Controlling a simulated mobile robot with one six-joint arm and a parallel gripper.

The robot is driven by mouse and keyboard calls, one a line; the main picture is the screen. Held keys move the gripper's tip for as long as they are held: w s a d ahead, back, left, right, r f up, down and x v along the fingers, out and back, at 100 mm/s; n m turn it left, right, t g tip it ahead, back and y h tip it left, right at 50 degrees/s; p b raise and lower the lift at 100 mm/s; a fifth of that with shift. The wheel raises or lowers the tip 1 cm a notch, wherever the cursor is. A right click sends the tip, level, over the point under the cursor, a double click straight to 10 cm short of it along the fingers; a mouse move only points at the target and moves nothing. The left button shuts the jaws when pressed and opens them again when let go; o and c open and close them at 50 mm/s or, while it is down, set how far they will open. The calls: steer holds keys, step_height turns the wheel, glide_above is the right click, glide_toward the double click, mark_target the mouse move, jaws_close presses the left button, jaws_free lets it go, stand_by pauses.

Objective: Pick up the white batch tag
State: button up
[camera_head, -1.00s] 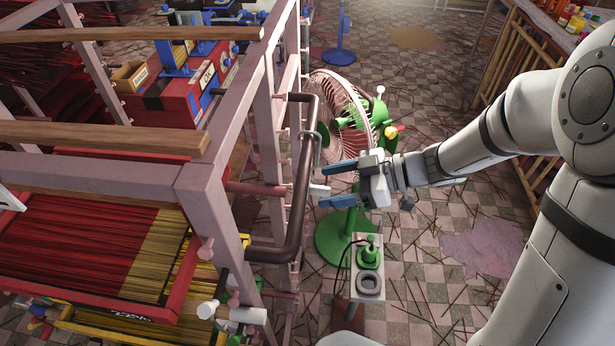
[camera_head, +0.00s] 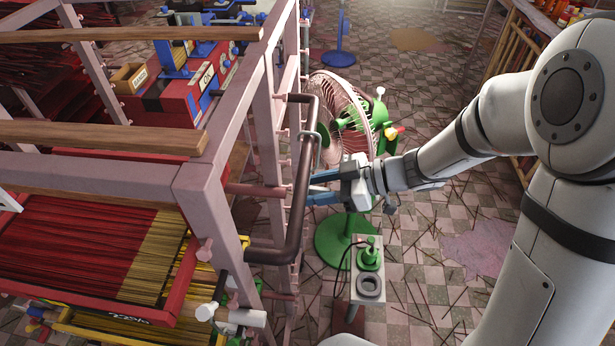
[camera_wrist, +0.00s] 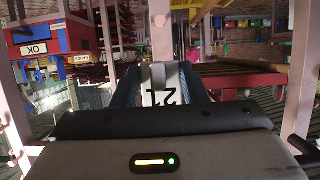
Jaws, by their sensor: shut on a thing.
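The white batch tag (camera_wrist: 161,97) shows in the wrist view between my two blue fingers, with dark "21" marks on it, seen upside down. A grey strap or hook is at its far end; I cannot tell whether it is still looped on the rack. My gripper (camera_head: 311,189) reaches in from the right in the head view, its fingertips beside the dark bent pipe on the pink rack. It is shut on the tag, also in the wrist view (camera_wrist: 160,74). In the head view the tag is hidden by the fingers.
The pink rack (camera_head: 205,185) with the bent pipe (camera_head: 302,185) stands close left of my gripper. A pink and green fan (camera_head: 345,115) stands just behind it. A small stand (camera_head: 368,268) with a green knob is below.

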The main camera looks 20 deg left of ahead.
steer(key=shift+c, duration=1)
steer(key=shift+r, duration=0.1)
steer(key=shift+r, duration=0.7)
step_height(320, 180, up, 2)
steer(key=shift+d+r+p, duration=0.1)
steer(key=shift+r+p, duration=0.05)
steer(key=shift+p, duration=0.35)
steer(key=w+d+r+p, duration=0.1)
steer(key=w+d+p, duration=0.2)
steer(key=d, duration=0.9)
steer(key=w+d+r+p, duration=0.1)
steer(key=w+d+p, duration=0.3)
steer(key=d, duration=0.9)
steer(key=shift+w+d, duration=0.25)
steer(key=shift+w, duration=0.35)
steer(key=shift+r, duration=0.1)
